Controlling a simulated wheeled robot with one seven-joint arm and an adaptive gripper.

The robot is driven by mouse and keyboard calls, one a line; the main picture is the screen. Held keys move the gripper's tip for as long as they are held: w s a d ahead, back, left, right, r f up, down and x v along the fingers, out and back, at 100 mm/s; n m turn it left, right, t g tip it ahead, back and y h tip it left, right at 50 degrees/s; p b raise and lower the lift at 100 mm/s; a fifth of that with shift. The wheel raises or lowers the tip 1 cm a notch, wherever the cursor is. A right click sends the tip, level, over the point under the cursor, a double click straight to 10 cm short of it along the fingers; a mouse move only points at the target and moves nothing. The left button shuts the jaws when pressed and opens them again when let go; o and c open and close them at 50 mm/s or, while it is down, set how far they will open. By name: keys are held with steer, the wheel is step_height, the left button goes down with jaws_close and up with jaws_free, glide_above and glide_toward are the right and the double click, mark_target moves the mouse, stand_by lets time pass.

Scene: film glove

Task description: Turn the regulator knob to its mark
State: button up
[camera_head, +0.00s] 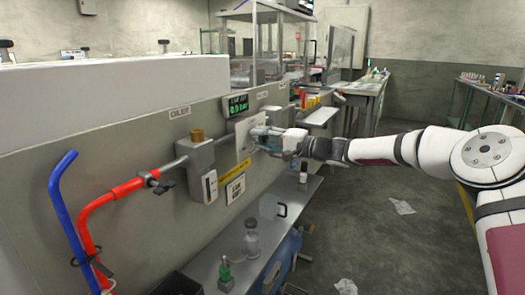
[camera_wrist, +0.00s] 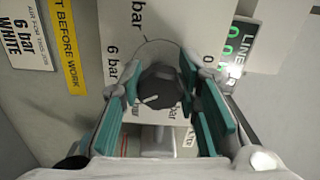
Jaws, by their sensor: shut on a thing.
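The regulator knob (camera_wrist: 158,88) is dark and ribbed, with a pale pointer line on its face. In the wrist view it stands in front of a white scale plate (camera_wrist: 170,22) printed with "6 bar" and other bar labels. My gripper (camera_wrist: 159,90) has its teal fingers on both sides of the knob, shut on it. In the head view my gripper (camera_head: 272,138) reaches the wall panel at the white plate (camera_head: 243,135) and hides the knob. The pointer slants toward the lower left of the wrist picture; which mark it meets is unclear.
A green-lit display (camera_head: 236,106) sits above left of the plate. A grey oiler box (camera_head: 200,168) with a red pipe (camera_head: 122,190) is to the left. Below is a metal shelf (camera_head: 225,255) with a glass jar (camera_head: 252,238).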

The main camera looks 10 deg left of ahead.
steer(key=n+b, duration=0.1)
steer(key=b, duration=0.1)
steer(key=n+b, duration=0.2)
steer(key=b, duration=0.1)
steer(key=shift+f, duration=0.4)
steer(key=n+b, duration=0.2)
steer(key=b, duration=0.2)
steer(key=shift+r+n+b, duration=0.15)
steer(key=shift+n+b, duration=0.25)
steer(key=shift+b, duration=0.2)
steer(key=o, duration=1.2)
steer(key=shift+r, duration=0.1)
steer(key=v, duration=1.2)
